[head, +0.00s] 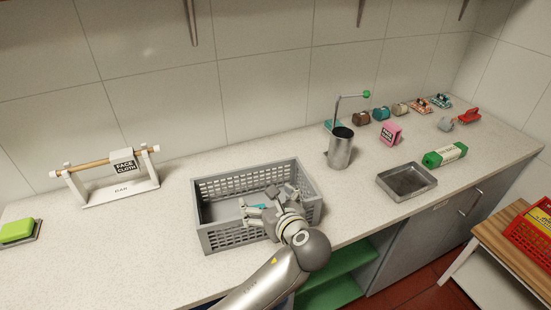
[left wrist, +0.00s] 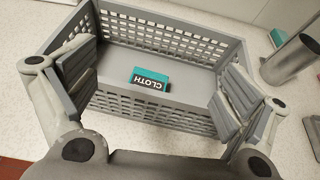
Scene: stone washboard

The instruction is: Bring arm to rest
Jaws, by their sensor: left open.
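My left gripper (head: 266,207) is open and hovers over the grey slotted basket (head: 205,238) on the counter. In the left wrist view, its two fingers stand wide apart, with the basket between and below them. A small teal block with a black label reading "CLOTH" (left wrist: 150,79) lies on the basket floor, apart from both fingers. A bit of it shows teal beside the gripper in the head view (head: 259,206). The arm hides part of the basket's front right corner. My right gripper is in neither view.
A rail stand with a "FACE CLOTH" tag (head: 121,195) and a green block (head: 17,231) are at left. A metal cup (head: 341,152), pink box (head: 391,133), metal tray (head: 423,191) and green packet (head: 445,155) are at right.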

